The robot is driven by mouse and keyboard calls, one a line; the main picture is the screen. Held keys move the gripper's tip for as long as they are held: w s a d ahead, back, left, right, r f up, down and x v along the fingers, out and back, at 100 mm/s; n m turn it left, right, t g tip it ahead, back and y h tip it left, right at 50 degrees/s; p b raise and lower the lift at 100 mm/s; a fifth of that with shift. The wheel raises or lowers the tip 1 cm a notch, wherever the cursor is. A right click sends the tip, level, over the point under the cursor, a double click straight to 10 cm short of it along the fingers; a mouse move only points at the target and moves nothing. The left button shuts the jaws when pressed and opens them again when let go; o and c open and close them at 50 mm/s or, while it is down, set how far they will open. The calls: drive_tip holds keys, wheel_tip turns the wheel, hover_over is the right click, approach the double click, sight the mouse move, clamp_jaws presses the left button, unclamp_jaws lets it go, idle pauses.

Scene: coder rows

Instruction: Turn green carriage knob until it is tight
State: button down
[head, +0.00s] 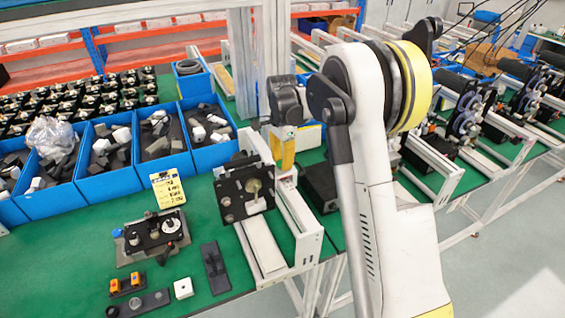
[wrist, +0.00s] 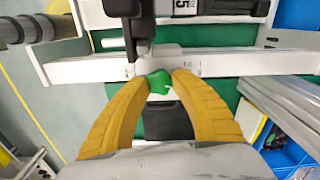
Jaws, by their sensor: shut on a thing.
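The green carriage knob (wrist: 158,82) shows in the wrist view between the two yellow fingertips, against a light grey block on the white rail (wrist: 90,70). My gripper (wrist: 160,88) is shut on the knob, with a fingertip on each side of it. In the head view my gripper (head: 283,152) points down beside the white rail frame (head: 290,205), behind the black plate unit (head: 246,190). The knob cannot be made out in the head view. How tight it is cannot be seen.
Blue bins (head: 107,180) with grey and white parts stand at the left. Another rail frame (head: 440,170) stands to the right of my arm.

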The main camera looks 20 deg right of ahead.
drive_tip(key=m+b, duration=0.1)
drive_tip(key=m, duration=0.4)
drive_tip(key=shift+f, duration=0.1)
drive_tip(key=m, duration=0.5)
drive_tip(key=shift+b, duration=0.3)
drive_tip(key=c, duration=1.2)
unclamp_jaws()
drive_tip(key=shift+o, duration=0.2)
